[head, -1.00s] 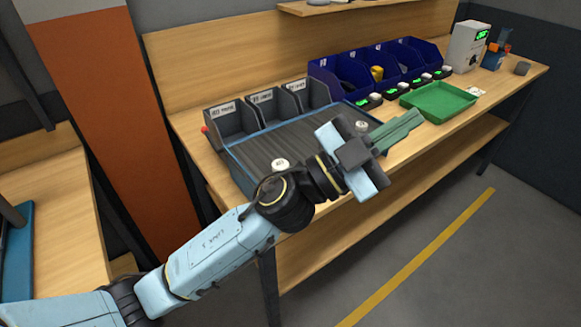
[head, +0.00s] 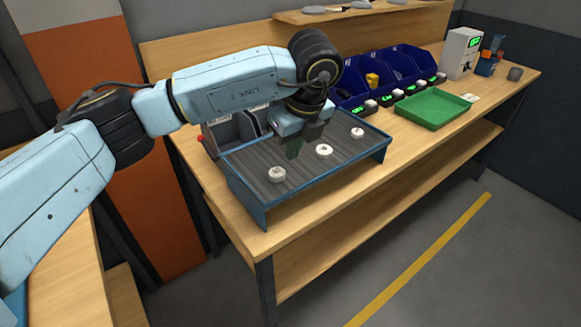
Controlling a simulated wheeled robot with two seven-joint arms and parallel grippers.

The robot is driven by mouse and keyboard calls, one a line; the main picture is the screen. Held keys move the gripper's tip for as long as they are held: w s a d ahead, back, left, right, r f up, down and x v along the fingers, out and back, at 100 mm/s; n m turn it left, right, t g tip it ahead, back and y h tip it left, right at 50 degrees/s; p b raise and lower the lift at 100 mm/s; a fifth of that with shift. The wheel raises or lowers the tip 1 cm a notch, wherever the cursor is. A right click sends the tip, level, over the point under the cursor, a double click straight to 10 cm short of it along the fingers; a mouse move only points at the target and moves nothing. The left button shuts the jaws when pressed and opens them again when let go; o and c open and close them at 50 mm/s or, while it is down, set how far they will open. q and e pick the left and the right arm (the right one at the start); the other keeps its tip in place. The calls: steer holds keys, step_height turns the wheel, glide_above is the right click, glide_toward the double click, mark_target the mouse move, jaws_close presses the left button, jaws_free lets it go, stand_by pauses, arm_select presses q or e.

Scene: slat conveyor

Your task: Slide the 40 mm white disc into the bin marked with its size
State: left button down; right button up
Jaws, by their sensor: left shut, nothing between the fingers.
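Three white discs lie on the dark slat conveyor (head: 248,160): a left disc (head: 277,174), a middle disc (head: 324,150) and a right disc (head: 357,132). Each has dark markings too small to read, so I cannot tell which is the 40 mm one. Grey bins (head: 221,137) stand along the conveyor's back edge; my arm hides most of them and their labels. My left gripper (head: 293,152) points down over the conveyor, between the left and middle discs and slightly behind them. It is shut and empty. My right gripper is out of view.
Blue bins (head: 398,68) with small lit displays stand behind and to the right. A green tray (head: 432,110) lies right of the conveyor, with a white device (head: 462,53) beyond it. A blue rim (head: 328,177) borders the conveyor's front.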

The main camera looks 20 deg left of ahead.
mark_target(258, 160)
arm_select(q)
steer(key=x, duration=0.9)
steer(key=shift+w+f+p, duration=0.1)
steer(key=shift+f+p, duration=0.2)
steer(key=shift+p, duration=0.05)
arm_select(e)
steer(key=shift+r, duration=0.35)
